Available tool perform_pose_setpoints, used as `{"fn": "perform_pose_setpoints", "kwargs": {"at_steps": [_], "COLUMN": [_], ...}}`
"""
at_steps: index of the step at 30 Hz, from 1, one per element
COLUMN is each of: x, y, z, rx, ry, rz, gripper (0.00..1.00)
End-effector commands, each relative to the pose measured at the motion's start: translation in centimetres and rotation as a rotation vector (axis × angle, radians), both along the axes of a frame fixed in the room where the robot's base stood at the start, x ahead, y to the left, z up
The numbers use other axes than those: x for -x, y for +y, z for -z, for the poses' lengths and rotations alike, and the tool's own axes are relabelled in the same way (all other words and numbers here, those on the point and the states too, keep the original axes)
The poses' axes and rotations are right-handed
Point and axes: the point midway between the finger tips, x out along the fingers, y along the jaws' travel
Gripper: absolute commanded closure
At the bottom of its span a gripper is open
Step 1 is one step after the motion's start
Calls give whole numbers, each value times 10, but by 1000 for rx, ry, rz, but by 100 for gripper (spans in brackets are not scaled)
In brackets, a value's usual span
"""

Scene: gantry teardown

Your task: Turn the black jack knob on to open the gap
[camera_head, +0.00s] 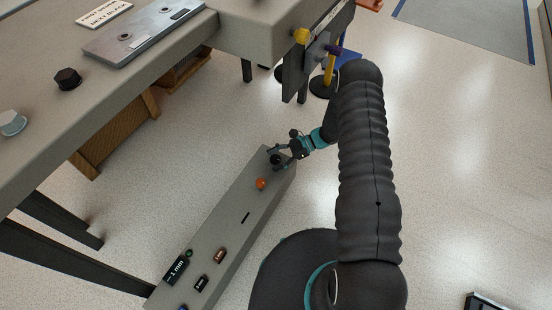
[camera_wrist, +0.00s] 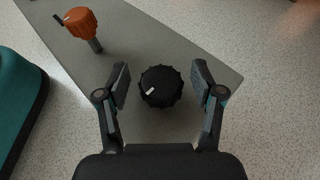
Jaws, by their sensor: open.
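The black jack knob (camera_wrist: 161,87) is round and ridged with a white pointer mark that points to the lower left in the wrist view. It stands near the far end of the long grey panel (camera_head: 228,223). My gripper (camera_wrist: 161,82) is open, with one finger on each side of the knob and a visible space between each finger and its rim. In the head view my gripper (camera_head: 279,155) is over the same end of the panel, and the knob (camera_head: 276,159) is partly hidden by it. I cannot see any gap opening.
An orange knob (camera_wrist: 82,22) on a stem stands close by, also in the head view (camera_head: 261,183). A small display reading about 1 mm (camera_head: 177,269) and small switches sit at the panel's near end. A large grey bench (camera_head: 190,60) stands at the upper left.

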Motion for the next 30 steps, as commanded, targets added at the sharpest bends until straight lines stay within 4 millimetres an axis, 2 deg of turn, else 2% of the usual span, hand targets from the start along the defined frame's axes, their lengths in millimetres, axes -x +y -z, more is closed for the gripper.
{"fn": "perform_pose_setpoints", "kwargs": {"at_steps": [4,9,11,12,22,30], "x": [0,0,0,0,2,3], "y": [0,0,0,0,-1,-1], "z": [0,0,0,0,0,1], "rx": [0,0,-1,-1,-1,-1], "ry": [0,0,1,1,5,8], "rz": [0,0,0,-1,40,201], "gripper": [33,75,90,94,94,94]}}
